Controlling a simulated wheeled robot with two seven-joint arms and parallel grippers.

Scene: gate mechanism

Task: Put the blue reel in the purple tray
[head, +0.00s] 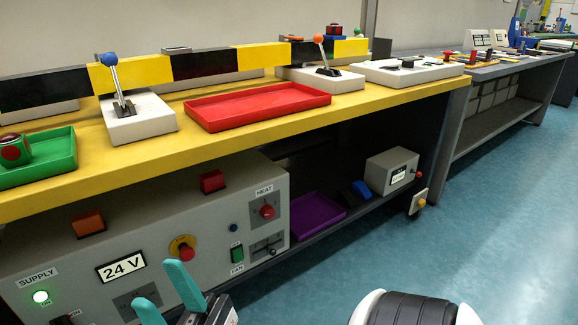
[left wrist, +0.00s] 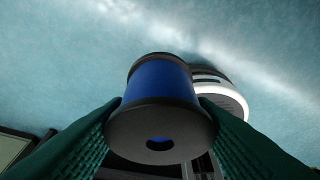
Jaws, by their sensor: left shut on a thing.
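The blue reel (left wrist: 160,85) has a blue middle and dark grey end discs. In the left wrist view it sits between the green fingers of my left gripper (left wrist: 160,112), which is shut on it. Floor shows behind it. The reel and my left gripper are not seen in the head view. The purple tray (head: 316,213) lies on the dark lower shelf under the yellow bench and looks empty. My right gripper (head: 164,285) shows at the bottom of the head view, its teal fingers apart with nothing between them.
The yellow bench top (head: 240,128) overhangs the shelf. A grey supply box (head: 140,235) stands left of the tray. A blue object (head: 361,189) and a small grey meter box (head: 391,171) stand right of it. A red tray (head: 258,105) is on top. The floor (head: 480,225) is clear.

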